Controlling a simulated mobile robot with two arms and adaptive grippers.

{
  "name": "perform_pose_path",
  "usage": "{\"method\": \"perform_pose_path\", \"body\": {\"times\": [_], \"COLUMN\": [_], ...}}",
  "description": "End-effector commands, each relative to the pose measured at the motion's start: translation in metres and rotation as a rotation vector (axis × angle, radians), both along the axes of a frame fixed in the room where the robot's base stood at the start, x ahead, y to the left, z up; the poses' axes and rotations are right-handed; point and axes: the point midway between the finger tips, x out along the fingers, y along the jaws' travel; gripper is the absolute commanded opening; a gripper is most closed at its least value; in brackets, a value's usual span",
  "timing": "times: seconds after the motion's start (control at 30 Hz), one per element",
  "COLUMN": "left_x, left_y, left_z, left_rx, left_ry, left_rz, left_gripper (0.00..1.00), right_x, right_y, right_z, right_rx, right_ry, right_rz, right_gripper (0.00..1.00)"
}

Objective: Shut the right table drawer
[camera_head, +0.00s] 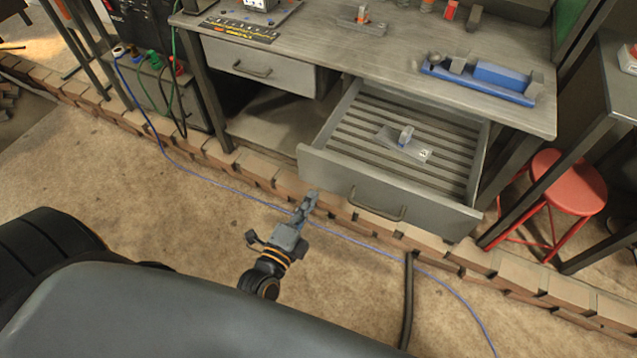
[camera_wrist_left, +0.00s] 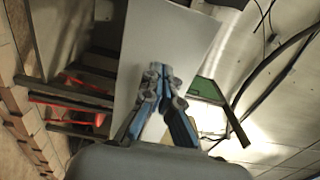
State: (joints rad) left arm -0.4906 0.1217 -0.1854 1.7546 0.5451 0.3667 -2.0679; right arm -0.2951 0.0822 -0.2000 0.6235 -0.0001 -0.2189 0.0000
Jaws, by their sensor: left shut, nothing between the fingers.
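The right table drawer (camera_head: 380,190) is pulled well out from under the workbench in the head view. Its grey front with a dark bar handle (camera_head: 378,205) faces me, and a small block on a clear sheet (camera_head: 405,143) lies inside it. My left gripper (camera_head: 310,197) is shut and empty. In the picture it appears just in front of the drawer front's lower left part; I cannot tell whether they touch. In the left wrist view the shut fingers (camera_wrist_left: 157,72) show against a pale flat panel (camera_wrist_left: 185,35). My right gripper is not in view.
The left drawer (camera_head: 260,68) is shut. The workbench top (camera_head: 330,60) holds a blue tool (camera_head: 490,78) and small parts. A red stool (camera_head: 565,185) stands to the right. A low brick edging (camera_head: 250,175) and a blue cable (camera_head: 190,170) run along the floor.

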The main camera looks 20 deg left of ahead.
Motion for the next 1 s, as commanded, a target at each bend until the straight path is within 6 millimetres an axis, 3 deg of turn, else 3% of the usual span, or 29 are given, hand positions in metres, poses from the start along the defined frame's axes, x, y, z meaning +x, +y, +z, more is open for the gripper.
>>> {"method": "perform_pose_path", "body": {"times": [0.1, 0.3, 0.83, 1.0], "left_x": [0.023, 0.044, 0.05, 0.064], "left_y": [-0.001, -0.002, -0.002, -0.002], "left_z": [0.002, 0.0, 0.0, 0.001], "left_rx": [-0.001, 0.0, 0.0, -0.001], "left_ry": [-0.003, 0.0, 0.0, -0.001], "left_rz": [0.0, -0.001, -0.001, 0.0], "left_gripper": [0.0, 0.0, 0.0, 0.0], "right_x": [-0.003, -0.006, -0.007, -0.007], "right_y": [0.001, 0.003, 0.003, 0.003], "right_z": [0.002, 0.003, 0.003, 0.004], "right_rx": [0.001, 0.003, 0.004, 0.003], "right_ry": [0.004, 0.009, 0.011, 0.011], "right_rz": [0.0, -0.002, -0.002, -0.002], "right_gripper": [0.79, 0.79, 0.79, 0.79]}}
